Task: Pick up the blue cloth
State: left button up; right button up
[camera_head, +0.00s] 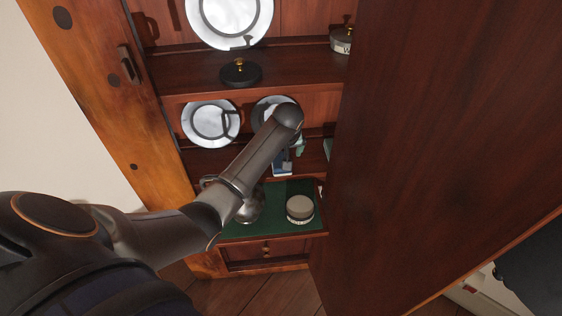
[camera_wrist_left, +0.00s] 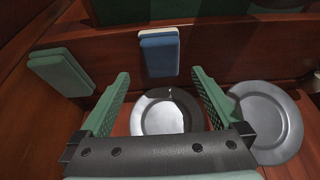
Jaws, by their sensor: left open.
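The blue cloth (camera_wrist_left: 158,56) is a small folded block with a pale edge, set against a wooden board in the left wrist view. A bit of blue (camera_head: 282,169) shows just below my left gripper in the head view. My left gripper (camera_wrist_left: 160,76) is open and empty. Its two green fingers point toward the cloth, one to each side of it in the picture. Whether they touch it cannot be told, but the cloth is not clamped. In the head view my forearm hides much of the area around the cloth. My right gripper is not in view.
A folded green cloth (camera_wrist_left: 60,72) is left of the blue one. Silver plates (camera_wrist_left: 166,112) (camera_wrist_left: 266,120) lie near the fingers. A round tin (camera_head: 300,208) stands on the green shelf surface (camera_head: 240,228). A large wooden door (camera_head: 430,130) closes off the right side.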

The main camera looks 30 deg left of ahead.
pick_arm(q)
jog(key=x, duration=0.3)
jog(key=b+x, duration=0.1)
jog(key=x, duration=0.1)
jog(key=shift+w+a+f, duration=0.25)
jog(key=shift+a+f, duration=0.05)
jog(key=c, duration=1.3)
